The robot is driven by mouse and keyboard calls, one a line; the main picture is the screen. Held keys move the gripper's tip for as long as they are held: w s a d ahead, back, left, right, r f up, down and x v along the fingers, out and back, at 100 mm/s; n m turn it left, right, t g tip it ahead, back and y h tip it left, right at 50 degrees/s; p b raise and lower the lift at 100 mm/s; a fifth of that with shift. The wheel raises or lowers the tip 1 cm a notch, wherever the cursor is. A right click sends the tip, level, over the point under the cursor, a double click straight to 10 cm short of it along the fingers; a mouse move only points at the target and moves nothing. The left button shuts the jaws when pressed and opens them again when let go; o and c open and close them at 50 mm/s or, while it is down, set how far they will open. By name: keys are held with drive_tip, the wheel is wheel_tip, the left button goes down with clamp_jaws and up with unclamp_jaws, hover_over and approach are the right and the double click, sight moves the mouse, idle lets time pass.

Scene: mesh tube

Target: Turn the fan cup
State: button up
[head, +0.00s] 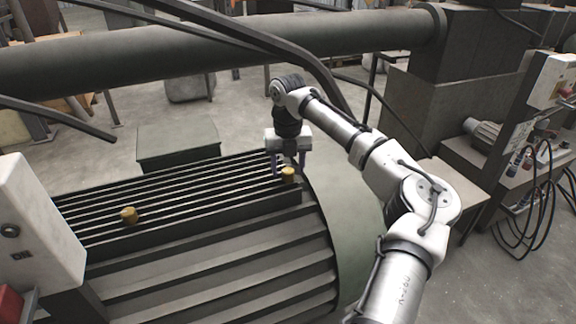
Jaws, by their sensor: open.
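A small yellow cup (288,174) stands near the right end of the large ribbed motor (215,255), in the middle of the head view. My gripper (287,168) points down over this cup. Its two purple fingers are apart, one on each side of the cup's top as seen here. I cannot tell whether they touch it. A second yellow cup (129,215) sits further left on the motor's ribs, away from my gripper. Which of the two is the fan cup is not marked.
A thick dark pipe (200,62) and a thinner bent bar (312,68) run behind the motor. A white box (35,225) stands at left. A dark green box (178,143) is behind the motor. Cables (540,200) hang at right.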

drive_tip(key=shift+c, duration=0.4)
drive_tip(key=c, duration=0.9)
drive_tip(key=shift+r+m+p, duration=0.1)
drive_tip(key=shift+m+p, duration=0.2)
drive_tip(key=shift+p, duration=0.15)
